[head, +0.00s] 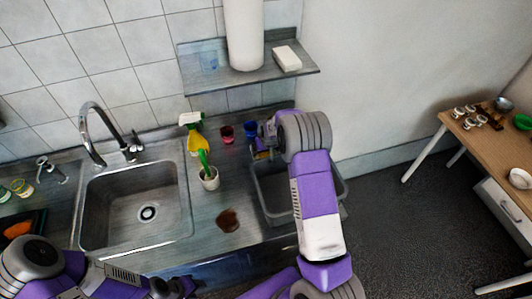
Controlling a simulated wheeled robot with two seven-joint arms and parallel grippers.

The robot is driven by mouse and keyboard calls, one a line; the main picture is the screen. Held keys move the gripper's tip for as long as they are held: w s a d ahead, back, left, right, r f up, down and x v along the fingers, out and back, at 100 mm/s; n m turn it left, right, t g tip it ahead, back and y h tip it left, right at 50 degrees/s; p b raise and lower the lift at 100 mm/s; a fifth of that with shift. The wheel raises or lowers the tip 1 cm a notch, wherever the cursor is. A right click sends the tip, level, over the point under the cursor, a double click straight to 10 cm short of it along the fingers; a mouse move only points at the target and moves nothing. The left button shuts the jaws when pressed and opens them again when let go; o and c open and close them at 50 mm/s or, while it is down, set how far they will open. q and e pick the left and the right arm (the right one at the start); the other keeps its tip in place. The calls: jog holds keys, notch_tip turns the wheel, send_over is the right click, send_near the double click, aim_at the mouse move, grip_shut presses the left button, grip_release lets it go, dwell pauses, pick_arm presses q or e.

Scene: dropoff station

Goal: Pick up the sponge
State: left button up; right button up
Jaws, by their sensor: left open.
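A small patch of yellow, possibly the sponge (261,154), shows right under the fingers. My gripper and wrist hide most of that spot, so I cannot tell whether the fingers touch it or are around it. A pale block (287,58) lies on the wall shelf; I cannot tell whether it is a sponge or soap.
The grey tub (338,212) is partly behind my arm. The shelf (235,74) overhangs the back.

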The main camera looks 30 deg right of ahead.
jog(key=c, duration=1.2)
jog(key=shift+r, duration=0.1)
jog(key=shift+r+p, duration=0.3)
jog(key=shift+p, duration=0.25)
notch_tip(320, 180, up, 18)
jog(key=shift+f, duration=0.15)
